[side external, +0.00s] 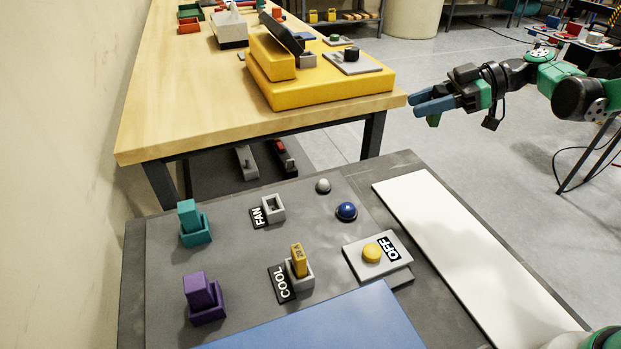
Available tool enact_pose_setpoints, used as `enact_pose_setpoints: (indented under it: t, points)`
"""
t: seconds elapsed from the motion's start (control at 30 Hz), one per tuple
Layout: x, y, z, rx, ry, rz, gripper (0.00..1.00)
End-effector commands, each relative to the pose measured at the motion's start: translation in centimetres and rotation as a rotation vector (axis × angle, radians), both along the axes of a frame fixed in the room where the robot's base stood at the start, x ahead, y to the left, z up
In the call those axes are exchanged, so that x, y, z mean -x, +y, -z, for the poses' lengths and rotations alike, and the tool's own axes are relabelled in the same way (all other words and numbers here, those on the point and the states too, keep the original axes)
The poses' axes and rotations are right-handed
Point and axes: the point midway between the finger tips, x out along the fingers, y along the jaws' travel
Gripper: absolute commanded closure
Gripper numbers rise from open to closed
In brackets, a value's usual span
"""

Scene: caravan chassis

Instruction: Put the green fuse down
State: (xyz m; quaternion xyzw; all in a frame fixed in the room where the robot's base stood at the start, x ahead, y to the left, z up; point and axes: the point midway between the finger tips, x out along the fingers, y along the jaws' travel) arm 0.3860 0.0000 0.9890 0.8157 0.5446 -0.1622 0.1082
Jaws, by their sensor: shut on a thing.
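My gripper (422,102) has blue fingers and points left. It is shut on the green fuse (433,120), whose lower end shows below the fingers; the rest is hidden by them. The gripper holds it in the air, to the right of the wooden table's near right corner and, in the picture, above the grey panel's far edge. The grey socket labelled FAN (273,207) on the panel is empty. The socket labelled COOL (300,277) has a yellow fuse (299,259) standing upright in it.
The grey panel (220,260) also bears teal (194,222) and purple (203,297) blocks in holders, a blue button (347,211), a yellow OFF button (371,252) and a bare white strip (455,235). A yellow unit (320,90) stands on the wooden table (180,110).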

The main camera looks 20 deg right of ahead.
Motion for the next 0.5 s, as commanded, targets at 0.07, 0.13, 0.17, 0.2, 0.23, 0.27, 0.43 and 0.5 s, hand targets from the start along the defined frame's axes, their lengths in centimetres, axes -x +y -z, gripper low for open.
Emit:
enact_pose_setpoints:
  t: [0.07,0.13,0.17,0.2,0.23,0.27,0.43,0.5]
  points:
    - [-0.1,0.0,2.4,0.0,0.0,-0.001,1.0]
    - [-0.1,0.0,4.3,0.0,0.0,-0.001,1.0]
    - [-0.1,0.0,5.1,0.0,0.0,-0.001,1.0]
    - [0.0,0.0,6.1,0.0,0.0,-0.001,1.0]
    - [-0.1,0.0,6.8,0.0,0.0,-0.001,1.0]
    - [-0.1,0.0,7.4,0.0,0.0,-0.001,1.0]
    - [-0.1,0.0,10.0,0.0,0.0,-0.001,1.0]
    - [-0.1,0.0,10.4,0.0,0.0,-0.001,1.0]
